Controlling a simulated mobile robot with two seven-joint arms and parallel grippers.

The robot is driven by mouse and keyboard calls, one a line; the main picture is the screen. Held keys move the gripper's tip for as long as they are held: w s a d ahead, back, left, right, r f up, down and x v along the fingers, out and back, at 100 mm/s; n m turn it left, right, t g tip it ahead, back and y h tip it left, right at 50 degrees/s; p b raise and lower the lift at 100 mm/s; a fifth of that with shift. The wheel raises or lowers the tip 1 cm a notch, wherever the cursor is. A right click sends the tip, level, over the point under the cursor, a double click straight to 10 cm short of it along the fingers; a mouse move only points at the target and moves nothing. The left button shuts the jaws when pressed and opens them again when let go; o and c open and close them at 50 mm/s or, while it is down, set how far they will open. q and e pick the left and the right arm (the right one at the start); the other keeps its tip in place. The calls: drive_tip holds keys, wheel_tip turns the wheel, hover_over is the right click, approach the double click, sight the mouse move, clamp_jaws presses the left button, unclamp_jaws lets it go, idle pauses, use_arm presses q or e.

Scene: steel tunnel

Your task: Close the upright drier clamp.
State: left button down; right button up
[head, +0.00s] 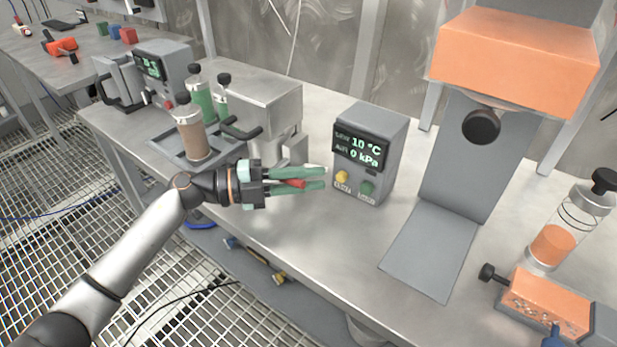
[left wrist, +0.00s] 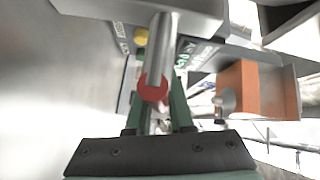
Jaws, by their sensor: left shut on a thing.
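My left gripper (head: 318,179) reaches in from the left over the bench, in front of the steel box (head: 262,98). Its green fingers are shut on a red grip (head: 290,183). In the left wrist view the red grip (left wrist: 154,88) is at the end of a steel bar (left wrist: 163,45), between the green fingers (left wrist: 158,112). This looks like the clamp's lever, but the rest of the clamp is hidden behind the gripper, so its position is unclear. My right gripper is not in view.
A grey readout box (head: 369,150) stands just right of the fingertips. A brown cylinder (head: 192,138) and green cylinders (head: 201,98) stand to the left. A grey stand with an orange block (head: 515,60) and a clear column (head: 567,230) are at the right.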

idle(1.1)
use_arm(q)
drive_tip(key=shift+w+a+r+n+t+h+p, duration=0.2)
drive_tip(key=shift+r+n+t+h, duration=0.35)
drive_tip(key=shift+n, duration=0.5)
drive_tip(key=shift+w+a+r+n+t+h+p, duration=0.1)
drive_tip(key=shift+a+r+n+t+h+p, duration=0.25)
drive_tip(key=shift+r+n+h, duration=0.55)
drive_tip(key=shift+w+a+r+n+t+h+p, duration=0.15)
drive_tip(key=shift+r+n+t+h, duration=0.35)
drive_tip(key=shift+n, duration=0.65)
drive_tip(key=c, duration=0.8)
unclamp_jaws()
drive_tip(key=shift+f, duration=0.1)
